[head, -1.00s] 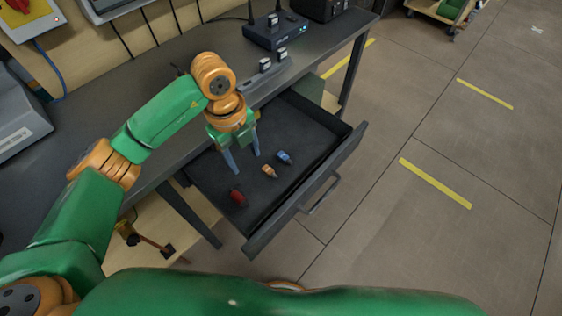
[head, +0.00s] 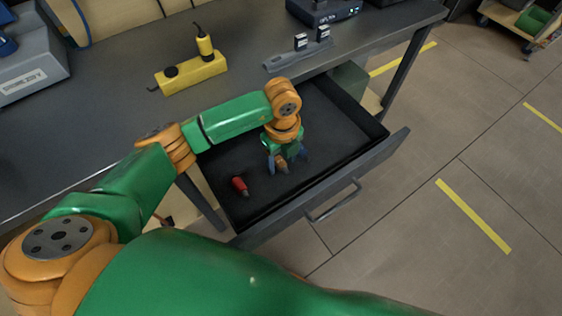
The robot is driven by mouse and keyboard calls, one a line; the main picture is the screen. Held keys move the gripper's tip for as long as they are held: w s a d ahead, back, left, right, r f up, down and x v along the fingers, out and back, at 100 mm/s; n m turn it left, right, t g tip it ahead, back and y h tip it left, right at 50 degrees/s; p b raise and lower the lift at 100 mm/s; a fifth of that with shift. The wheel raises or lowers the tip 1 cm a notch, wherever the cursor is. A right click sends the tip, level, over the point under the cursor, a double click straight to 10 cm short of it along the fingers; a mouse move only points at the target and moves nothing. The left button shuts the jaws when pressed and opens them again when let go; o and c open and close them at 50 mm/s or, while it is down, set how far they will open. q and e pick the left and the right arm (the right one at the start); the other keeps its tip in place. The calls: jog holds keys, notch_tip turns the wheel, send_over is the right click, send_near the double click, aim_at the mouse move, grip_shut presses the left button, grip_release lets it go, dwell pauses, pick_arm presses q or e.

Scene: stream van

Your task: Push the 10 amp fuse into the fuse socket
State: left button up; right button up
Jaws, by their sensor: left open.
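Two small fuse-like parts show clearly in the open drawer (head: 335,115): a red one (head: 239,185) near its left end and an orange one (head: 281,164). No amp rating is readable on either. My left gripper (head: 287,163) points down into the drawer, open, with its blue-grey fingers on either side of the orange part. I cannot tell whether they touch it. The blue part is hidden or blends with the right finger. I cannot tell for sure which thing is the fuse socket. My right gripper is not in view.
On the bench (head: 120,110) stands a yellow block (head: 192,73) with a black knob and an upright yellow-and-black piece. A grey rail (head: 298,56) with two small upright pieces lies near the drawer. The drawer's front panel (head: 330,185) stands out over the floor.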

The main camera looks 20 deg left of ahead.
pick_arm(q)
grip_shut()
